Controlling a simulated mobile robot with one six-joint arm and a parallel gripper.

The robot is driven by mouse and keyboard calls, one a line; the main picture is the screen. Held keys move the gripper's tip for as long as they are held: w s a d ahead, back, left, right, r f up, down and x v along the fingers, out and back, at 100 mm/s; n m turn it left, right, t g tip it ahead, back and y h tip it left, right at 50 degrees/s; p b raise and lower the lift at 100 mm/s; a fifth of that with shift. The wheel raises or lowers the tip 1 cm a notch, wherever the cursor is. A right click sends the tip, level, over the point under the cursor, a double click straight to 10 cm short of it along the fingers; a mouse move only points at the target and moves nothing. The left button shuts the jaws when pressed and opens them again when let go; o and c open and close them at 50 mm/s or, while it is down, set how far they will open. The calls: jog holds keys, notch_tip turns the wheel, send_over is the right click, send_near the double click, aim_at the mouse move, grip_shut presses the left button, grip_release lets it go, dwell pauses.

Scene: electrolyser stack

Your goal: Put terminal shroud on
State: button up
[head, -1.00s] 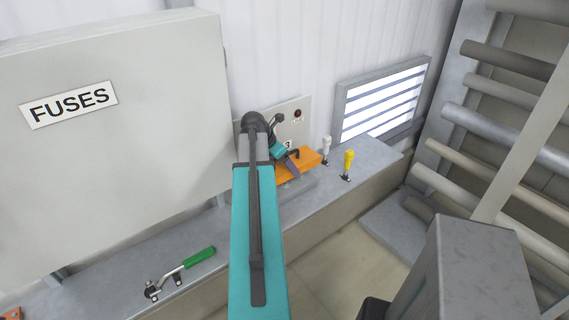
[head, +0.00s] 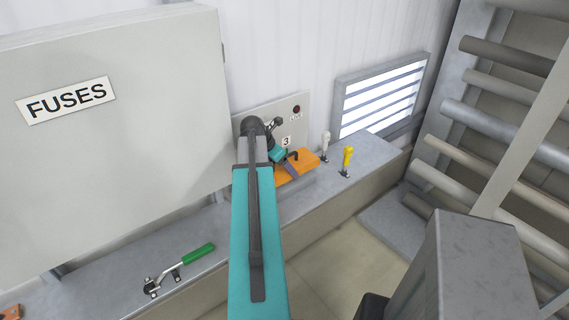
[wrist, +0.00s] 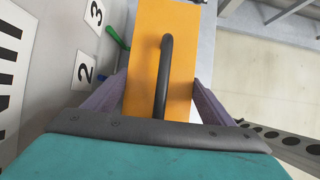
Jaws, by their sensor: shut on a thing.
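The terminal shroud is an orange block with a black bar handle, seen in the head view (head: 303,163) and up close in the wrist view (wrist: 143,95). My gripper (head: 291,166) is shut on it. In the wrist view, one purple-grey finger of my gripper (wrist: 158,100) lies along each side of the shroud, with the handle between them. The shroud is over the grey ledge, in front of a panel (head: 265,118) numbered 3. My arm hides its left part. I cannot tell whether its underside touches anything, and no terminals are visible.
A large FUSES cabinet (head: 115,150) stands left. A green-handled lever (head: 190,262) is on the ledge (head: 235,215). White (head: 326,145) and yellow (head: 348,158) handles stand right of the shroud. Pipes (head: 490,115) run at far right.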

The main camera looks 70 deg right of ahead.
jog(key=shift+f, duration=1.05)
jog(key=shift+p, duration=0.75)
dwell(1.5)
jog(key=shift+f+b, duration=0.6)
jog(key=shift+f, duration=1.3)
dwell(0.9)
jog(key=o, duration=1.2)
jog(key=shift+o, duration=0.2)
